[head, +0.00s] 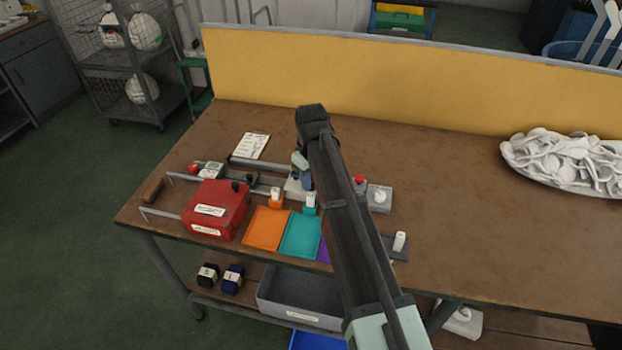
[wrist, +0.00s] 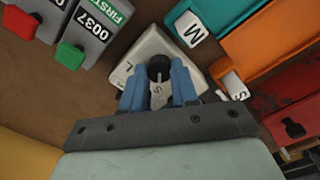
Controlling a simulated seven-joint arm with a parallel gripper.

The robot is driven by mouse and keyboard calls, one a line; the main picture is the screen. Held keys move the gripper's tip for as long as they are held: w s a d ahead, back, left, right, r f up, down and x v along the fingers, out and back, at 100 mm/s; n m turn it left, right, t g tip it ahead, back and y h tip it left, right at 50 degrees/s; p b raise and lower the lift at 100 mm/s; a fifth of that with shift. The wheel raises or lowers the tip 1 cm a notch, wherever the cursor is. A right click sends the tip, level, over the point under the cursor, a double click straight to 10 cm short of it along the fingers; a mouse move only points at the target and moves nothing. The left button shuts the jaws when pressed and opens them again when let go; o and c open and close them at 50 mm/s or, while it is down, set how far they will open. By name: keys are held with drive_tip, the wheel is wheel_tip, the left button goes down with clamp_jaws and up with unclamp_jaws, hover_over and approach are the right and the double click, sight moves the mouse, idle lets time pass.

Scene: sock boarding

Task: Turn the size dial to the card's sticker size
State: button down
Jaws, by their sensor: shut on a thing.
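The size dial is a black knob (wrist: 159,67) on a white plate (wrist: 150,45) with letters around it; L and S are readable. A pale line on the knob seems to point toward the S. My gripper (wrist: 160,82) has its blue fingers on either side of the knob, shut on it. In the head view my gripper (head: 304,178) is mostly behind my own arm, over the white dial plate (head: 292,190). A white card (head: 251,146) with print lies flat at the back left of the table; its sticker is too small to read.
Orange (head: 266,228) and teal (head: 301,236) trays lie in front of the dial, with a red box (head: 216,208) to their left. Grey button boxes (wrist: 92,28) stand beside the dial.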

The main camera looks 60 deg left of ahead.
drive_tip(key=shift+n, duration=0.3)
drive_tip(key=c, duration=0.9)
unclamp_jaws()
drive_tip(key=shift+o, duration=0.2)
wheel_tip(320, 180, up, 14)
drive_tip(key=shift+f, duration=0.1)
idle(0.3)
